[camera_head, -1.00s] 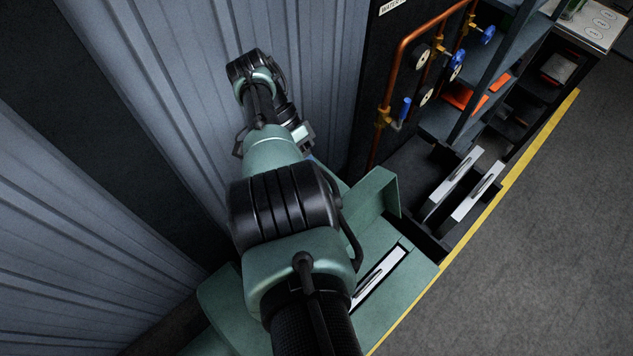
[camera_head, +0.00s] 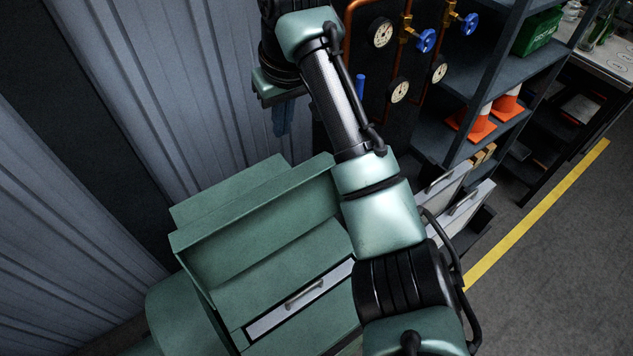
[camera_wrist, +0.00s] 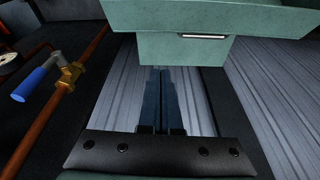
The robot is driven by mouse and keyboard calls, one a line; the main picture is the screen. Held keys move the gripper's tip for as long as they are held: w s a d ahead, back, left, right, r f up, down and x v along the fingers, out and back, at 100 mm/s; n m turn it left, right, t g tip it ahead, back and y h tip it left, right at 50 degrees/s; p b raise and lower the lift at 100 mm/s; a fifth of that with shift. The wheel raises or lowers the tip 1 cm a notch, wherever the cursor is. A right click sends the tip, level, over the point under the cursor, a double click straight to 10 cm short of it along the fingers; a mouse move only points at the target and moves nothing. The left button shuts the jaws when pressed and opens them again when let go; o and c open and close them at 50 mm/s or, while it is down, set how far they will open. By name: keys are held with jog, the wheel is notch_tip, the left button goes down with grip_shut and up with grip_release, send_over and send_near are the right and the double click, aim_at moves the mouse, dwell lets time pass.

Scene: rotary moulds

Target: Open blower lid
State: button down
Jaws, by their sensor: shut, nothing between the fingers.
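The green blower housing (camera_head: 300,335) stands below and left of my arm in the head view. Its raised upper part (camera_head: 255,225), seemingly the lid, has a wide slanted face; I cannot tell exactly how far it is open. In the wrist view a green box part (camera_wrist: 170,47) with a pale handle or slot (camera_wrist: 203,36) hangs just beyond the fingertips. My gripper (camera_head: 283,117) is beyond the housing, near the corrugated wall. Its dark blue fingers (camera_wrist: 161,72) are together and empty, pointing at the green part; contact is unclear.
A pale drawer front with a handle (camera_head: 302,297) is set in the housing. Copper pipes (camera_head: 405,35) with gauges and blue valve handles (camera_head: 425,40) stand close right of my gripper. Shelves with orange cones (camera_head: 482,127) are farther right. The floor beyond the yellow line (camera_head: 540,215) is clear.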

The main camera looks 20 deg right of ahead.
notch_tip(320, 180, down, 8)
jog(key=s+n+p, duration=0.1)
jog(key=p, duration=0.3)
jog(key=shift+a, duration=0.2)
dwell(0.4)
jog(key=shift+s+t, duration=0.1)
jog(key=shift+t, duration=0.2)
